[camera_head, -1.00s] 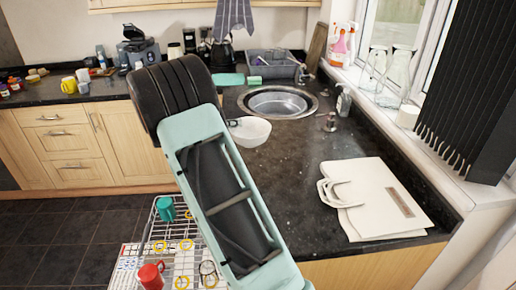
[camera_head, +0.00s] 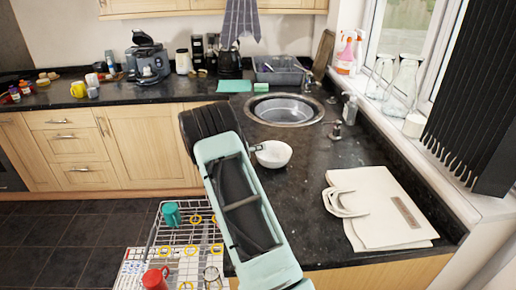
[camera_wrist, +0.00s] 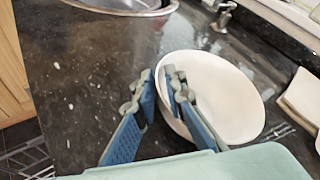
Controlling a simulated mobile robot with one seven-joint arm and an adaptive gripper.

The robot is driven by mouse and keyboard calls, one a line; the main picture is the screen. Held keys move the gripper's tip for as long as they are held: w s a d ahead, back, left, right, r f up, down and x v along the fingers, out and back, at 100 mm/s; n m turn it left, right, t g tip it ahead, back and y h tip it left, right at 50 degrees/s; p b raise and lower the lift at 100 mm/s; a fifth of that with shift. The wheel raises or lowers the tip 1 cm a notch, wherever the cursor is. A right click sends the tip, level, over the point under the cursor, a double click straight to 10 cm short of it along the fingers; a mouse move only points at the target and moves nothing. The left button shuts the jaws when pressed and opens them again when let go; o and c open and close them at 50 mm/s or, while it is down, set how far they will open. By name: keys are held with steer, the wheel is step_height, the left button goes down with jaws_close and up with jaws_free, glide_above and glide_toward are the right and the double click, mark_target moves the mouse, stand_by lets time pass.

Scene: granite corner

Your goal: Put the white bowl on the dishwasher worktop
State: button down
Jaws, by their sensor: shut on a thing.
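The white bowl (camera_head: 274,154) is at the dark granite worktop (camera_head: 300,215), on the near side of the round sink. In the wrist view the bowl (camera_wrist: 232,95) is large, its inside facing the camera. My gripper (camera_wrist: 160,88) is shut on its left rim, one blue-padded finger outside and one inside. In the head view my arm mostly hides the fingers (camera_head: 256,148). I cannot tell whether the bowl touches the worktop. The open dishwasher's racks (camera_head: 185,236) jut out below the worktop's left edge.
A cream bag-like item (camera_head: 378,212) lies on the near right worktop. Glass bottles (camera_head: 402,85) stand on the windowsill. Bare worktop lies between bowl and bag.

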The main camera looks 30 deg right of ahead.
steer(key=shift+r, duration=0.2)
steer(key=shift+f, duration=0.2)
steer(key=c, duration=2)
jaws_free()
steer(key=shift+a+r, duration=0.1)
steer(key=shift+r, duration=0.15)
steer(key=b+v, duration=0.1)
steer(key=v, duration=1.1)
steer(key=shift+f, duration=0.15)
